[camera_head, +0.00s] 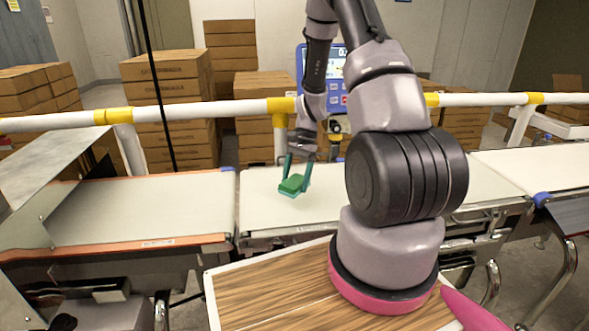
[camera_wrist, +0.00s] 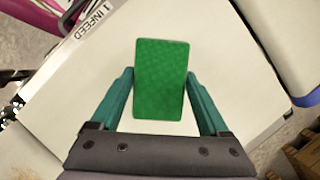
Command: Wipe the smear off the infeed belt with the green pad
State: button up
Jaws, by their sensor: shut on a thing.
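The green pad (camera_head: 291,186) is a small rectangular block with a lighter underside, held between the two teal fingers of my gripper (camera_head: 296,181). In the wrist view the pad (camera_wrist: 160,100) lies between the fingertips of my gripper (camera_wrist: 160,80), its flat green face toward the camera. The pad is low over the pale infeed belt (camera_head: 260,208); I cannot tell whether it touches. The infeed belt (camera_wrist: 80,85) carries a "1 INFEED" label (camera_wrist: 88,20) along its edge in the wrist view. I see no smear; the pad and my arm hide parts of the belt.
Another belt (camera_head: 140,210) with orange edges adjoins on the left, with a metal hood (camera_head: 50,165) at its end. A white and yellow rail (camera_head: 200,111) runs behind, before a blue-framed display (camera_head: 337,75) and stacked cartons (camera_head: 170,75). A further belt (camera_head: 540,165) lies right.

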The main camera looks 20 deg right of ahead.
jog(key=shift+r, duration=2.15)
